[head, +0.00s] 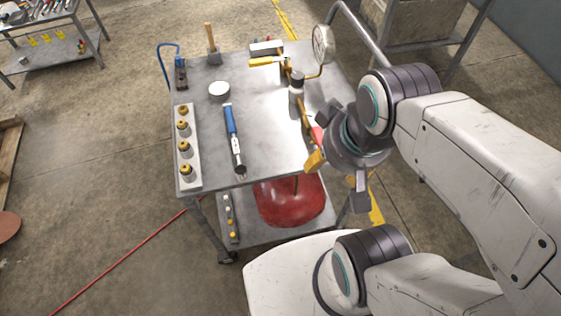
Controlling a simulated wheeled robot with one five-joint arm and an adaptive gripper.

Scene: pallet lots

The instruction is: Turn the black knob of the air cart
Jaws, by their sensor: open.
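The air cart (262,140) is a grey metal trolley in the middle of the head view. A small black knob (297,76) caps a pale upright cylinder (296,94) near its right side. A round gauge (322,44) stands behind it, joined by a brass pipe. My gripper (336,182) is near the cart's front right corner, in front of the knob and apart from it. Its fingers are spread and point down and left; nothing shows between them. My gripper and arm hide part of the cart's right edge.
On the cart top lie a blue-handled tool (231,130), a strip of brass fittings (188,150), a white round tin (219,90) and a yellow lever valve (262,62). A red tank (290,203) sits below. A red hose (125,255) crosses the floor. Shelving stands behind.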

